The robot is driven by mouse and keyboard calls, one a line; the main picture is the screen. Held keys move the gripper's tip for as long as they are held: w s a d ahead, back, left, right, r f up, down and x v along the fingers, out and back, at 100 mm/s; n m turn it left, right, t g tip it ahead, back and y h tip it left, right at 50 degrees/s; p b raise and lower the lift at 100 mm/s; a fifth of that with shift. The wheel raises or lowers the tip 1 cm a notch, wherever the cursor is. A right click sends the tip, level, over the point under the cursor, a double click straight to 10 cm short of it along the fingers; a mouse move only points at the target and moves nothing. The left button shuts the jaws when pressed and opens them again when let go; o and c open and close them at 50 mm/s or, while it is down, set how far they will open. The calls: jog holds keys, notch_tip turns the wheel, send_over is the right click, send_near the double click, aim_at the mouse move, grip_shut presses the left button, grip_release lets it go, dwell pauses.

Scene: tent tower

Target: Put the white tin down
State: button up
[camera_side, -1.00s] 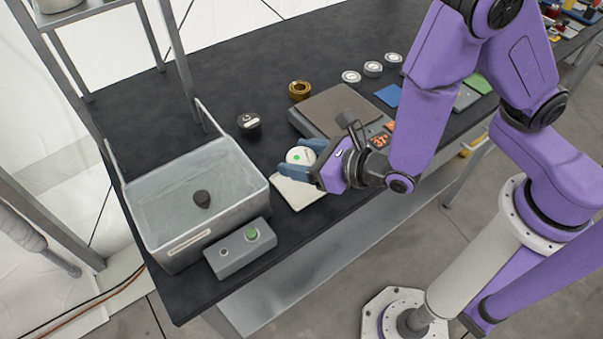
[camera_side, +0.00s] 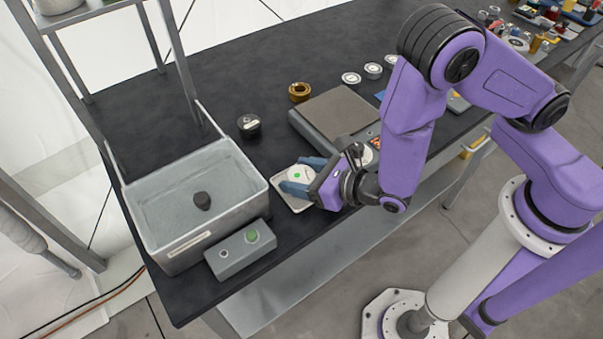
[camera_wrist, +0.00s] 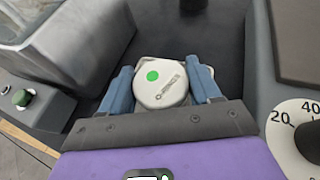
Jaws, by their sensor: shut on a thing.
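The white tin (camera_side: 299,174) has a green dot on its lid. My gripper (camera_side: 302,178) is shut on it, with one blue finger on each side. In the wrist view the tin (camera_wrist: 160,88) sits between the two fingertips (camera_wrist: 163,88), lid up. A pale square tray (camera_side: 284,201) lies beneath it on the black bench. The tin is over this tray; I cannot tell whether it touches it.
Left of the tray stand a grey water tank (camera_side: 165,212) with a dark lump inside and a control box (camera_side: 240,250) with a green button. A black tin (camera_side: 249,125), a brass ring (camera_side: 299,91) and white-topped tins (camera_side: 351,78) stand behind.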

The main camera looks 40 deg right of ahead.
jog(key=o, duration=1.2)
jog(key=shift+a, duration=0.15)
jog(key=shift+s+a, duration=0.1)
jog(key=shift+r, duration=0.15)
jog(key=v, duration=1.2)
jog(key=shift+d, duration=0.3)
